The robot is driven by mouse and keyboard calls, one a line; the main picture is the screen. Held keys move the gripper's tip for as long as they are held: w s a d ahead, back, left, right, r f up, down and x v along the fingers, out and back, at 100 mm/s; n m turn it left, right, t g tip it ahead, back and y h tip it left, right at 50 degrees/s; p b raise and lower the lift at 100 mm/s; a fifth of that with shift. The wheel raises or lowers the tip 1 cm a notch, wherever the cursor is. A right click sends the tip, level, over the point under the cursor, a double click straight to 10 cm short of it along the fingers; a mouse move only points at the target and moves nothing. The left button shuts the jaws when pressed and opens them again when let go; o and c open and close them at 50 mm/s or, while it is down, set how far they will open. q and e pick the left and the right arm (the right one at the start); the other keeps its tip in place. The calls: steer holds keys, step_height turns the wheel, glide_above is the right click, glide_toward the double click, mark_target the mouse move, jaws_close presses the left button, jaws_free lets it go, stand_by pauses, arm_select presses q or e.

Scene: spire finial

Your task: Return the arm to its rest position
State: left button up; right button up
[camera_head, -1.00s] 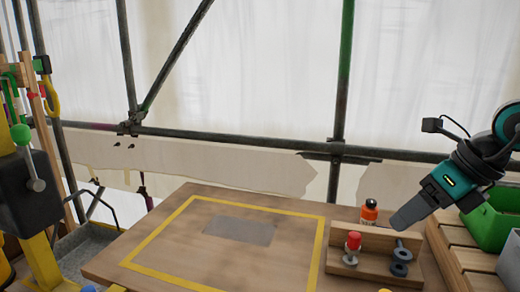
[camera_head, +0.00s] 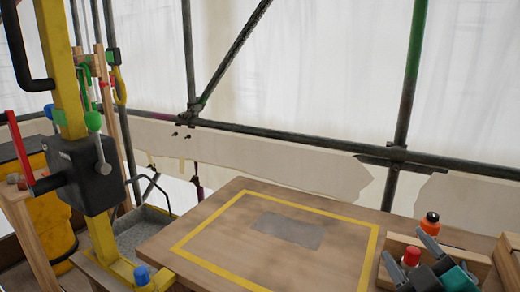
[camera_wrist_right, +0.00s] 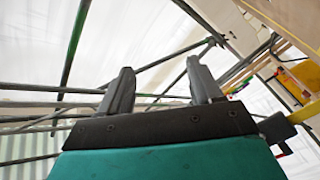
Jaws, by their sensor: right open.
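My right gripper (camera_head: 436,262) is at the lower right of the head view, in front of the wooden tool rack at the table's right side. In the right wrist view its two grey fingers (camera_wrist_right: 160,90) stand apart with nothing between them. My left gripper is in neither view.
The wooden table (camera_head: 225,205) has a yellow outlined area with a grey patch (camera_head: 288,230), otherwise bare. An orange bottle (camera_head: 430,223) and a red-topped item (camera_head: 410,257) are by the rack (camera_head: 395,243). A yellow stand with a black box (camera_head: 88,172) is left.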

steer(key=s+f+m+g+h, duration=0.2)
steer(key=s+f+m+g, duration=0.45)
steer(key=f, duration=0.75)
steer(key=s+a+f+g+y, duration=0.1)
steer(key=s+a+f+g, duration=0.1)
steer(key=s+f+g, duration=0.35)
steer(key=s+a+f+g+y, duration=0.1)
steer(key=s+a+f+g, duration=0.15)
steer(key=s, duration=0.65)
steer(key=w+a+f+t+y, duration=0.2)
steer(key=w+a+f+t, duration=0.1)
steer(key=w+f+t, duration=0.4)
steer(key=shift+w+f+b, duration=0.2)
steer(key=shift+f+b, duration=0.1)
steer(key=shift+f, duration=0.55)
